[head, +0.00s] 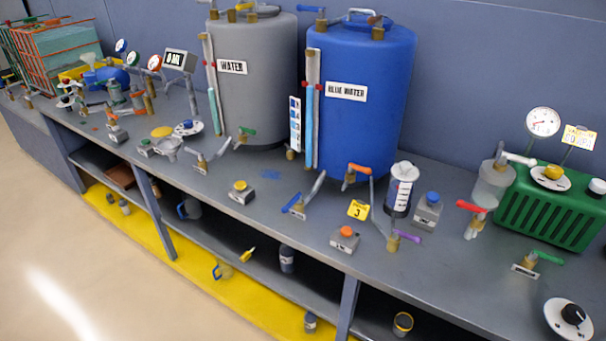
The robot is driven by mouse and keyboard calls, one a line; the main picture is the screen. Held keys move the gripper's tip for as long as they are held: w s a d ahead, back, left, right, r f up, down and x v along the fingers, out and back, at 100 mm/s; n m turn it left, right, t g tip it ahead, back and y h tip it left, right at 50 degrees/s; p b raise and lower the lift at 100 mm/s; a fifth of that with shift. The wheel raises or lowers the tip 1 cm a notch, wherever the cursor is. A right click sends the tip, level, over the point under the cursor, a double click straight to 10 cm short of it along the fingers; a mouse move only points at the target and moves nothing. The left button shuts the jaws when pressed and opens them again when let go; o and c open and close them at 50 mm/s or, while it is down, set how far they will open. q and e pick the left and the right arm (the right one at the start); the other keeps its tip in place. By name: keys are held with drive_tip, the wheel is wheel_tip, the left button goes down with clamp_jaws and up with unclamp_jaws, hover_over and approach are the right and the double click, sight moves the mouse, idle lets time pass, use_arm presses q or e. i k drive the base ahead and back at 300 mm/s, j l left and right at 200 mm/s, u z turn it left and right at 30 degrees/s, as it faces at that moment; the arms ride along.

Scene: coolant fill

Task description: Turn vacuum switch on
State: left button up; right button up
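Neither of my grippers is in view. No label that I can read marks the vacuum switch, so I cannot tell which control it is. At the right stands a green ribbed unit (548,208) with a round gauge (543,122) and a yellow knob (552,172) on a white dial. A black rotary knob (573,313) on a white dial is at the bottom right. Small grey boxes with coloured tops stand on the bench: a yellow one (241,192), an orange one (345,239) and a blue one (428,208). Their small labels are too blurred to read.
A grey tank (255,100) labelled WATER and a blue tank (362,120) labelled BLUE WATER stand at the bench's back. A red-handled valve (472,207) and purple-handled valve (408,236) rise from the bench. Bare floor (90,260) lies at the lower left.

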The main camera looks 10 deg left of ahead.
sight(574, 314)
drive_tip(key=z, duration=1.55)
